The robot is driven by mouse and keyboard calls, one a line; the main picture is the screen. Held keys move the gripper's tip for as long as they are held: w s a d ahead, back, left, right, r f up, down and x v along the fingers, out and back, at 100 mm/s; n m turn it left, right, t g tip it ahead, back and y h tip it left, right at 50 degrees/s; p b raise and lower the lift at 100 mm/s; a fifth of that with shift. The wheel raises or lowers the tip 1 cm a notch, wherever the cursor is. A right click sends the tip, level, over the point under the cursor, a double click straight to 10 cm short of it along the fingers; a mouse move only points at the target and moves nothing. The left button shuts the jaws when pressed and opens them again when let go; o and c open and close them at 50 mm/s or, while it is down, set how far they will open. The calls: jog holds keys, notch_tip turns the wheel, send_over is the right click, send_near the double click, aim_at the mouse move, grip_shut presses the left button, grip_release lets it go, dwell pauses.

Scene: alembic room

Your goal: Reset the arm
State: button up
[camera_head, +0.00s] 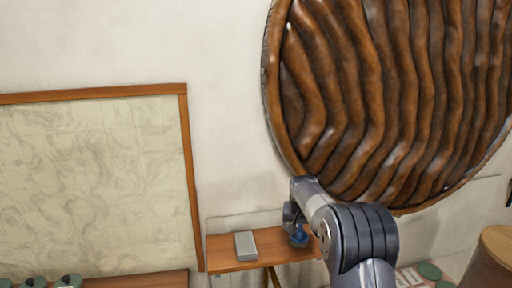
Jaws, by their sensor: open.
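My arm rises from the bottom right of the head view and bends at a large dark grey joint, with its forearm pointing away from me. My gripper (292,222) is at its far end, small and partly hidden by the forearm, in front of a small wooden table (225,257). Nothing can be seen held in it. A blue object (299,238) shows right by the gripper, at the table's right part. I cannot tell whether the two touch.
A grey block (245,245) lies on the small table. A large round ribbed brown wall piece (390,100) hangs behind my arm. A wood-framed panel (90,185) is at left.

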jog(key=x, duration=0.3)
jog(key=shift+f+p, duration=0.1)
jog(key=shift+p, duration=0.2)
jog(key=shift+w+r, duration=0.2)
jog(key=shift+r, duration=0.1)
jog(key=shift+s+r+b, duration=0.1)
jog(key=shift+r+b, duration=0.35)
jog(key=shift+r, duration=0.65)
